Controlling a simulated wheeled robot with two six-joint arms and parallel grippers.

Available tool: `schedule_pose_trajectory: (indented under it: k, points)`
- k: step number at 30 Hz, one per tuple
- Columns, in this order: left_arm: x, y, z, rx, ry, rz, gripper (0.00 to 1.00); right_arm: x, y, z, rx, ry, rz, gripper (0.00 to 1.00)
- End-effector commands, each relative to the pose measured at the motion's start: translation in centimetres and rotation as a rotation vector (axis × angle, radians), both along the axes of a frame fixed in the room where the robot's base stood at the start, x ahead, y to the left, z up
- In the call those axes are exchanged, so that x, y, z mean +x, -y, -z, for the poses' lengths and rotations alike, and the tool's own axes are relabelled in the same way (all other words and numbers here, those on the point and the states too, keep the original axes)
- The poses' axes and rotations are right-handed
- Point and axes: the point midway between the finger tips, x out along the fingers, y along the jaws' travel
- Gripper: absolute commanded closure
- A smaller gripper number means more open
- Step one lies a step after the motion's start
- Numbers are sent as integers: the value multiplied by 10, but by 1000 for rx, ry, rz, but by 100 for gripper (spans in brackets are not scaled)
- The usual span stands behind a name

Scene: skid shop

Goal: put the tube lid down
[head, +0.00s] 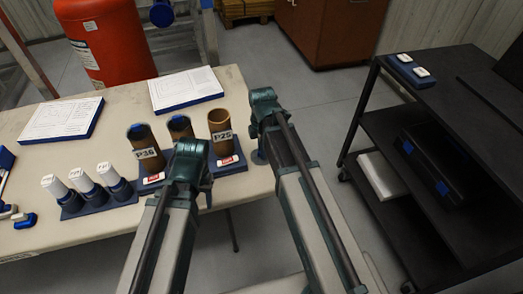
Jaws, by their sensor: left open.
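Brown tubes stand in blue bases on the cream table: one labelled P36 (148,155), a middle one (180,127) and one labelled P25 (220,128). The P36 and middle tubes have dark blue tops. The P25 tube has no lid on it and its brown inside shows. My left gripper (206,190) is open, low in front of the middle tube, mostly hidden behind its own wrist. My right gripper (259,152) is at the table's right edge, right of the P25 tube. A small blue shape shows there; I cannot tell whether it is the tube lid or a fingertip.
Several white-capped bottles (84,182) stand in a blue rack at left. Two papers on blue boards (186,89) lie at the back. A black shelf cart (440,110) stands at right, beyond a floor gap. A red cylinder (105,40) stands behind the table.

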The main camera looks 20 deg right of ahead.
Motion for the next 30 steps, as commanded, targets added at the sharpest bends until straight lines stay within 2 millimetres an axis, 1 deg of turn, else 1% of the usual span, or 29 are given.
schedule_pose_trajectory:
  k: [1, 3, 4, 13, 17, 23, 30]
  points:
    - [0, 0, 0, 0, 0, 0, 50, 0, 0, 0, 0, 0, 0, 72]
    - [0, 0, 0, 0, 0, 0, 50, 0, 0, 0, 0, 0, 0, 60]
    - [0, 0, 0, 0, 0, 0, 50, 0, 0, 0, 0, 0, 0, 57]
    - [0, 0, -1, 0, 0, 0, 50, 0, 0, -1, 0, 0, 0, 57]
    - [0, 0, -5, 0, 0, 0, 50, 0, 0, -5, 0, 0, 0, 57]
    - [0, 0, -21, 0, 0, 0, 50, 0, 0, -21, 0, 0, 0, 57]
    - [0, 0, -54, 0, 0, -1, 50, 0, 0, -54, 0, 0, 0, 57]
